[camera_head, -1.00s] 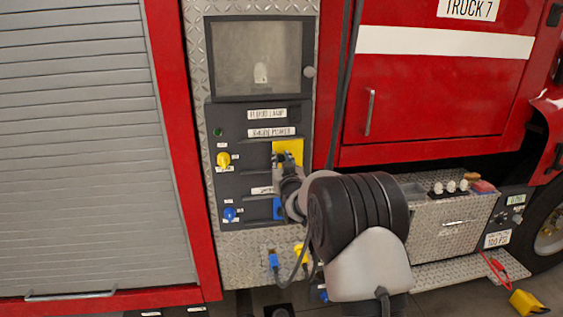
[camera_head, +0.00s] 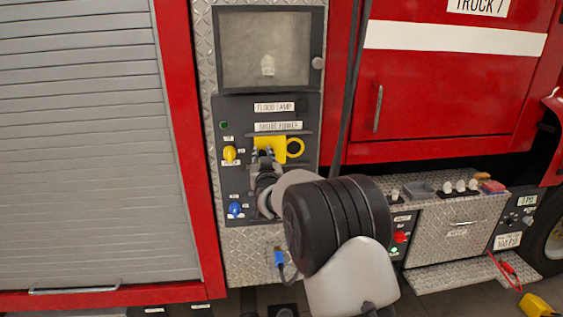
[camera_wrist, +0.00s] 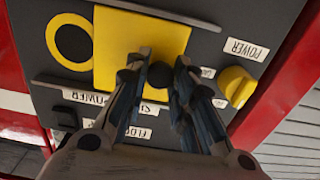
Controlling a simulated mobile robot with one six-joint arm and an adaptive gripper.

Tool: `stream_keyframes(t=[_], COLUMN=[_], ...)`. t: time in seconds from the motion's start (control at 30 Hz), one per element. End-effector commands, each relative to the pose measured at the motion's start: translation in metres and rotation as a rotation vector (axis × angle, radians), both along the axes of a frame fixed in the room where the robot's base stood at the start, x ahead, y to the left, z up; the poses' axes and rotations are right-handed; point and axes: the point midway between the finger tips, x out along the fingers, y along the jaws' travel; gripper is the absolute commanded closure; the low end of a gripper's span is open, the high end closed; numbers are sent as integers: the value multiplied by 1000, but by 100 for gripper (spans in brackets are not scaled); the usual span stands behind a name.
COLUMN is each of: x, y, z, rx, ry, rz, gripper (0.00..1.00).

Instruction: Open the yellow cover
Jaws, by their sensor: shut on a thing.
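The yellow cover (camera_head: 263,143) is a flat square plate on the dark control panel, beneath the "SHORE POWER" label. A yellow ring (camera_head: 295,147) shows uncovered just to its right. In the wrist view, turned upside down, the yellow cover (camera_wrist: 122,45) lies between two dark rails and the ring (camera_wrist: 70,42) is at its left. My gripper (camera_wrist: 160,72) is shut on a dark round knob (camera_wrist: 161,76) at the cover's face. In the head view my gripper (camera_head: 264,153) hides the cover's lower part.
A yellow knob (camera_head: 230,154) sits left of the cover, with a blue knob (camera_head: 235,210) below it. A glazed door (camera_head: 264,47) is above the panel. A hanging dark hose (camera_head: 350,80) runs right of it. A diamond-plate box (camera_head: 455,240) juts out at right.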

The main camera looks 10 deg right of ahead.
Motion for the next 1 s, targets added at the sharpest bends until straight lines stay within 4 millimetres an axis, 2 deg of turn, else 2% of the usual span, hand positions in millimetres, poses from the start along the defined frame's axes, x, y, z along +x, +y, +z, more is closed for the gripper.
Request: stream_keyframes(t=[0.03,0.13,0.47,0.5,0.8,1.0], x=[0,0,0,0,0,0], y=[11,21,22,22,22,22], z=[-1,0,0,0,0,0], rx=[-1,-1,-1,-1,-1,-1], ry=[0,0,1,1,1,1], rz=[3,1,-1,-1,-1,-1], gripper=[100,100,100,76,56,56])
